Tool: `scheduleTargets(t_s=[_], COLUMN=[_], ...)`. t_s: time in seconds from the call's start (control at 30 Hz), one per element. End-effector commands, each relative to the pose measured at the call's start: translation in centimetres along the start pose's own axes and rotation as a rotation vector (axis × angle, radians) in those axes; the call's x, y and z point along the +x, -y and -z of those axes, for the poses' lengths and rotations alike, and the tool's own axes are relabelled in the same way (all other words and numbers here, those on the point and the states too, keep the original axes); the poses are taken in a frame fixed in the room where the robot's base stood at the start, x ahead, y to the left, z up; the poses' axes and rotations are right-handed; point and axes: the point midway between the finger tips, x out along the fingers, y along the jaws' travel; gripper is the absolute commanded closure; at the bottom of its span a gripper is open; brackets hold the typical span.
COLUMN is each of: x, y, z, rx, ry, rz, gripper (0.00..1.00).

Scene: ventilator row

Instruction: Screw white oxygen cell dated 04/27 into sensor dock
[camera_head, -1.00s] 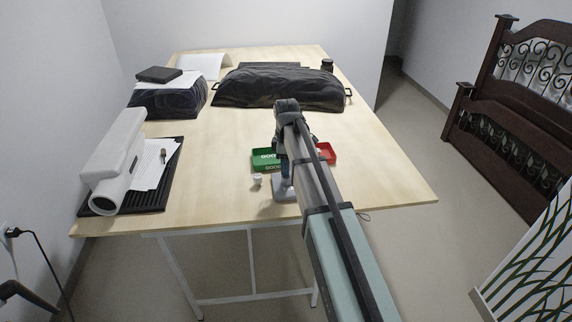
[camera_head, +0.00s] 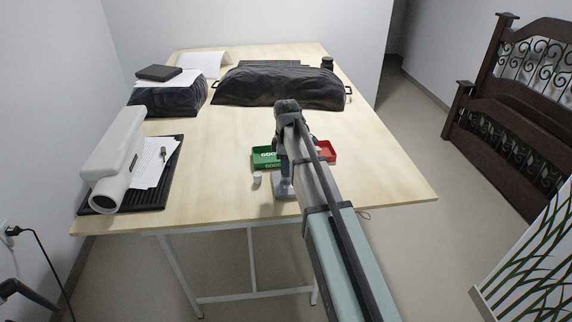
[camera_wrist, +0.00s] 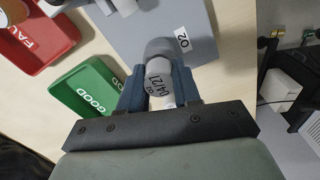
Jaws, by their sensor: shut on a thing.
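My gripper (camera_wrist: 160,92) is shut on a white oxygen cell (camera_wrist: 157,68), one blue finger on each side of it. The cell's dark printed date starts with 04/2; its last digit is hard to tell. The grey sensor dock (camera_wrist: 132,32) with a white O2 label lies just beyond the cell in the wrist view. The cell's far end is at a rounded grey part of the dock; I cannot tell how far it sits in. In the head view the dock (camera_head: 284,194) is partly hidden by my arm and the held cell is hidden.
A small white cylinder (camera_head: 257,178) stands on the table left of the dock. A green GOOD tray (camera_wrist: 62,82) and a red tray (camera_wrist: 22,67) lie close by. Black-covered bulky things stand at the back.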

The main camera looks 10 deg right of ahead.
Motion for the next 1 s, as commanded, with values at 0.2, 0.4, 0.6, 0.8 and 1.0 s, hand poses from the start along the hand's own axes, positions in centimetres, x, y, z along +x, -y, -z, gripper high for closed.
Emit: scheduleTargets(t_s=[0.2,0.4,0.6,0.8,1.0], x=[0.00,0.07,0.44,0.62,0.60], y=[0.00,0.00,0.01,0.00,0.00], z=[0.00,0.00,-0.01,0.00,0.00], rx=[0.000,0.000,0.000,0.000,0.000], ry=[0.000,0.000,0.000,0.000,0.000], rz=[0.000,0.000,0.000,0.000,0.000], gripper=[0.97,0.97,0.97,0.97,0.97])
